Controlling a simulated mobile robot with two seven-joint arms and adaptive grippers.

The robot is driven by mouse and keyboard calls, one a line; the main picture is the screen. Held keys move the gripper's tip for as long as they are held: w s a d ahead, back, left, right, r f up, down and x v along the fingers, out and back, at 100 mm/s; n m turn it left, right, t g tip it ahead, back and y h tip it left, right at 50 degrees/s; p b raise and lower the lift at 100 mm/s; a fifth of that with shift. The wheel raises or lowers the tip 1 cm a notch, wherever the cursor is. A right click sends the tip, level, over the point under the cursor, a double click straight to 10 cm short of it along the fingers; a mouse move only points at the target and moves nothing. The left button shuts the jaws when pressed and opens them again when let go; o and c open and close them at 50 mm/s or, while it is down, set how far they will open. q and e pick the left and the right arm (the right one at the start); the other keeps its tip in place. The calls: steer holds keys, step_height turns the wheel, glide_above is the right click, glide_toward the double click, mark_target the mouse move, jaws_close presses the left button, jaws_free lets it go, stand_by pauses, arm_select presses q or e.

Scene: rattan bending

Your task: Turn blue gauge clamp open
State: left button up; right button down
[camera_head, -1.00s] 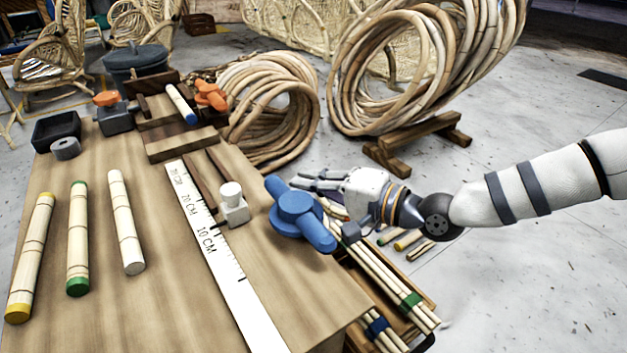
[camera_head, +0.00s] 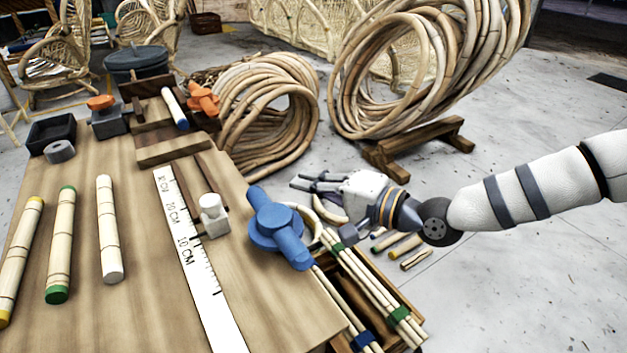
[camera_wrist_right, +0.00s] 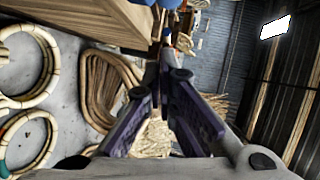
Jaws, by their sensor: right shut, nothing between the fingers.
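The blue gauge clamp (camera_head: 276,228) is a round blue knob with a long bar handle, at the right edge of the wooden table (camera_head: 130,310). Its handle slants from upper left to lower right in the head view. Beside it on the table lies a white ruler (camera_head: 190,255) with centimetre marks. My right gripper (camera_head: 298,183) is shut and empty, above and to the right of the clamp, apart from it in the picture. Its dark fingers also show in the right wrist view (camera_wrist_right: 167,90). My left gripper is not in view.
A white-topped block (camera_head: 213,215) stands between ruler and clamp. An orange clamp (camera_head: 203,100) sits farther back. Several rattan sticks (camera_head: 108,230) lie on the left. A wooden crate (camera_head: 400,285) of sticks is below the table's right edge. Large rattan coils (camera_head: 265,110) stand behind.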

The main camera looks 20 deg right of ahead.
arm_select(q)
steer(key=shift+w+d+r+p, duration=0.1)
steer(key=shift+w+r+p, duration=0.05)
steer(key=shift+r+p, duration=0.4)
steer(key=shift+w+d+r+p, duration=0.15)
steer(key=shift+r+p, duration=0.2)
steer(key=shift+p, duration=0.35)
arm_select(e)
steer(key=s+d+r, duration=0.1)
steer(key=s+d, duration=0.4)
steer(key=d, duration=0.3)
steer(key=shift+s+d+r, duration=0.15)
steer(key=shift+d+r, duration=0.1)
steer(key=shift+d, duration=0.1)
